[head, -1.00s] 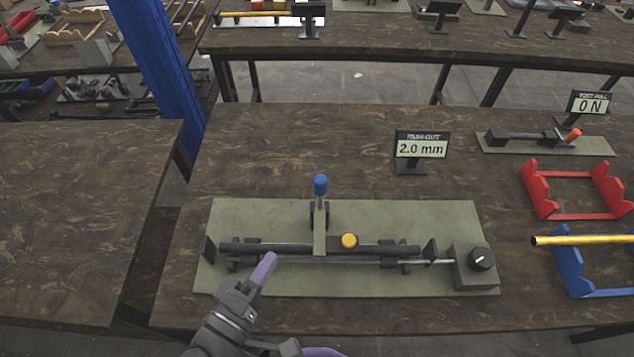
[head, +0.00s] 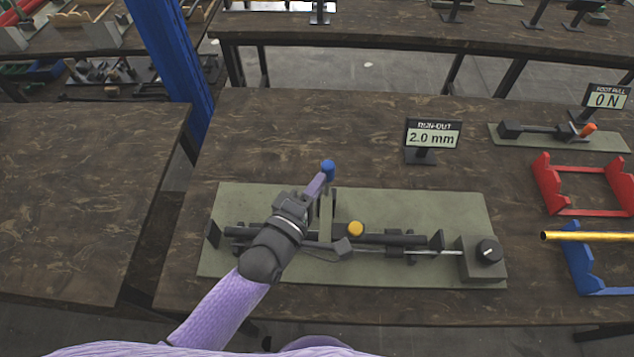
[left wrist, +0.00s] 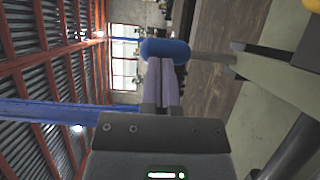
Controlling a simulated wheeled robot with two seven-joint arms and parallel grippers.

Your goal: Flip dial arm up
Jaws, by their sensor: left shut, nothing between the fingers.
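The run-out fixture has a green base plate (head: 460,210) with a dark bar lying along it. Its dial arm (head: 326,222) is a grey-green lever topped by a blue knob (head: 328,169). A yellow round piece (head: 356,229) sits on the bar just right of the arm. My left gripper (head: 318,184) is shut and empty, with its purple fingertips at the blue knob. The left wrist view shows the knob (left wrist: 165,49) right at the ends of the closed fingers (left wrist: 165,75); whether they touch is unclear. My right gripper is not in view.
A run-out display (head: 433,137) reading 2.0 mm stands behind the fixture. A box with a dark knob (head: 489,250) is at the plate's right end. A red cradle (head: 590,212), a blue cradle (head: 584,285) and a yellow rod (head: 590,237) are further right. The table behind the plate's left is clear.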

